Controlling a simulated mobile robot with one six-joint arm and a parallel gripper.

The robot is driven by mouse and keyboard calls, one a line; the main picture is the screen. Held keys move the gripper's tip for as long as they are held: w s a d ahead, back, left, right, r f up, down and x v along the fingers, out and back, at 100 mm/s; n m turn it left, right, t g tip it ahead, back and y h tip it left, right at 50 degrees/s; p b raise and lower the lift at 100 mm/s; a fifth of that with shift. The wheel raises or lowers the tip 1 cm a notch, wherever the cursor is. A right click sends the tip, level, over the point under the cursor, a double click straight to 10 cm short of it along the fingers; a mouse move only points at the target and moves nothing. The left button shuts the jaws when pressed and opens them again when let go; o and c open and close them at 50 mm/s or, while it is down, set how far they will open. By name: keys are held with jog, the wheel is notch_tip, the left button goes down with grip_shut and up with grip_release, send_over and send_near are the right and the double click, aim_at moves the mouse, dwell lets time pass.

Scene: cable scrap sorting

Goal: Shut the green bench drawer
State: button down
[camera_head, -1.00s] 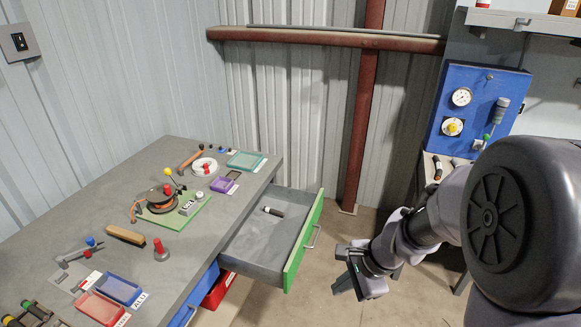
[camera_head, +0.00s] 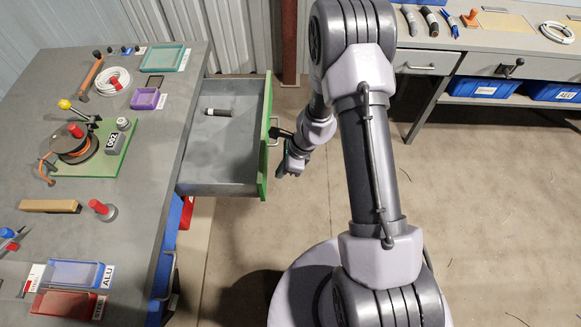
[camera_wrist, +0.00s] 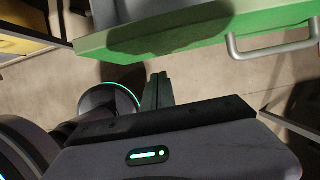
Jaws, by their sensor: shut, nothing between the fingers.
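The green bench drawer stands open, pulled out from the right side of the grey bench. In the head view its green front (camera_head: 266,140) faces right, and its grey tray (camera_head: 222,165) holds a dark cylinder with a light end (camera_head: 218,112). My gripper (camera_head: 279,133) is just outside the front, close to the metal handle. In the wrist view the green front (camera_wrist: 200,35) crosses the top, with the handle (camera_wrist: 270,49) at right. My gripper fingers (camera_wrist: 158,88) are together and empty, pointing toward the front, left of the handle. Contact with the front cannot be told.
The grey bench (camera_head: 150,195) carries a reel on a green board (camera_head: 95,150), a blue tray (camera_head: 75,273), a red tray (camera_head: 65,303) and small parts. A second bench (camera_head: 500,45) with blue bins stands at back right. Open floor lies right of the drawer.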

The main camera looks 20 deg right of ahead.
jog(key=shift+w+a+r, duration=0.1)
jog(key=shift+w+a, duration=0.15)
jog(key=shift+a, duration=0.4)
jog(key=shift+w+a+r, duration=0.1)
jog(key=shift+w+a, duration=0.1)
jog(key=shift+a, duration=0.4)
jog(key=shift+a, duration=0.1)
